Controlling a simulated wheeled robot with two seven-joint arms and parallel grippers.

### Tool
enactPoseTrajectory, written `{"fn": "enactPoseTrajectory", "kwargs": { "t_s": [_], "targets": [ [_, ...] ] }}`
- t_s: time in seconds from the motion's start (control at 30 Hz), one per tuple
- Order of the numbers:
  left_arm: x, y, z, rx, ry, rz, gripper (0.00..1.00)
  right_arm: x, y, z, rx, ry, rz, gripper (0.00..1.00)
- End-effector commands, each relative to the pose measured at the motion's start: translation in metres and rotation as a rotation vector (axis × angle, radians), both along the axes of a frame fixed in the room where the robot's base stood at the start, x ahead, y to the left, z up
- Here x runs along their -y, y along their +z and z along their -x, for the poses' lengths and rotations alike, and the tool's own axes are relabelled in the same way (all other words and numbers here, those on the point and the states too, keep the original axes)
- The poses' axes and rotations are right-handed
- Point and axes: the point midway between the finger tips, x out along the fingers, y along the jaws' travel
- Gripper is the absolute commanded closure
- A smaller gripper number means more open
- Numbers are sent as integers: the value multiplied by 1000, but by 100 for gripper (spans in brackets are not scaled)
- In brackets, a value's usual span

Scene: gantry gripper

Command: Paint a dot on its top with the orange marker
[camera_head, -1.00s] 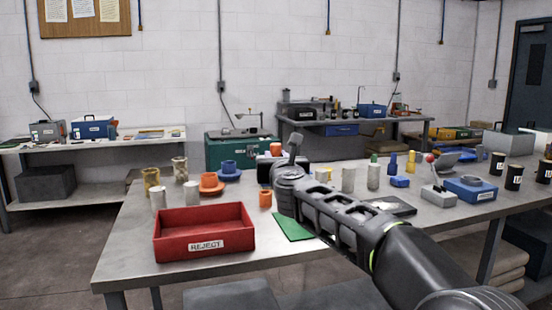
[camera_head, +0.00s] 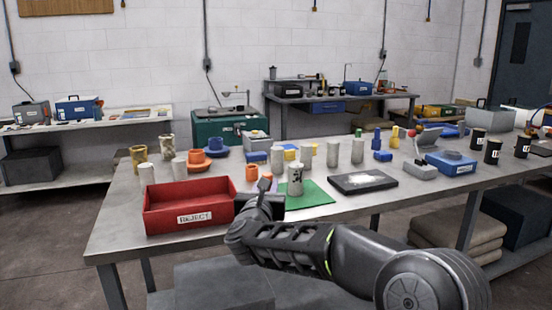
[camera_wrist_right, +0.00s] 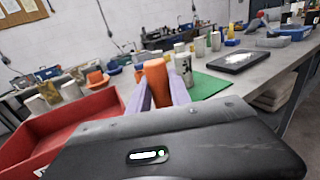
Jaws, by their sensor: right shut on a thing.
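My right gripper (camera_head: 262,190) is in front of the green mat (camera_head: 318,196), beside the red bin. In the right wrist view its two pale fingers (camera_wrist_right: 158,92) are shut on an upright orange cylinder (camera_wrist_right: 155,80), which looks like the orange marker. In the head view, small orange cylinders (camera_head: 251,173) show just beyond the gripper; I cannot tell which one is held. A pale grey cylinder with dark marks (camera_head: 296,178) stands upright on the green mat, apart from the gripper. It also shows in the right wrist view (camera_wrist_right: 183,68). My left gripper is not in view.
The red REJECT bin (camera_head: 190,218) stands close left of my gripper. A dark flat tray (camera_head: 362,183) lies right of the mat. Several pale cylinders (camera_head: 333,153) stand behind. Orange and blue cups (camera_head: 215,146) sit at back left. The table's front right is clear.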

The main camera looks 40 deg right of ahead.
Motion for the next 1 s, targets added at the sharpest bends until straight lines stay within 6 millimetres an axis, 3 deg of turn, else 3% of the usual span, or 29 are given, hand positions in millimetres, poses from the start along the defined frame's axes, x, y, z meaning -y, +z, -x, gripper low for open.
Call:
{"fn": "enactPoseTrajectory", "kwargs": {
  "t_s": [0.17, 0.3, 0.5, 0.6, 0.73, 1.0],
  "targets": [
    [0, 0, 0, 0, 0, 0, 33, -64, -57, 0, -8, 68, -1, 100],
    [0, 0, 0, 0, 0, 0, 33, -137, -102, 6, -8, 190, -1, 100],
    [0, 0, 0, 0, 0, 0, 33, -228, -154, 20, -8, 384, -1, 100],
    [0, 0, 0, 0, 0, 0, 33, -258, -169, 24, -3, 448, -1, 100],
    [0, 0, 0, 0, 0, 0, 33, -279, -172, 24, 2, 488, 0, 100],
    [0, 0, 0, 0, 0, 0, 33, -282, -171, 23, 0, 495, 0, 100]
  ]
}}
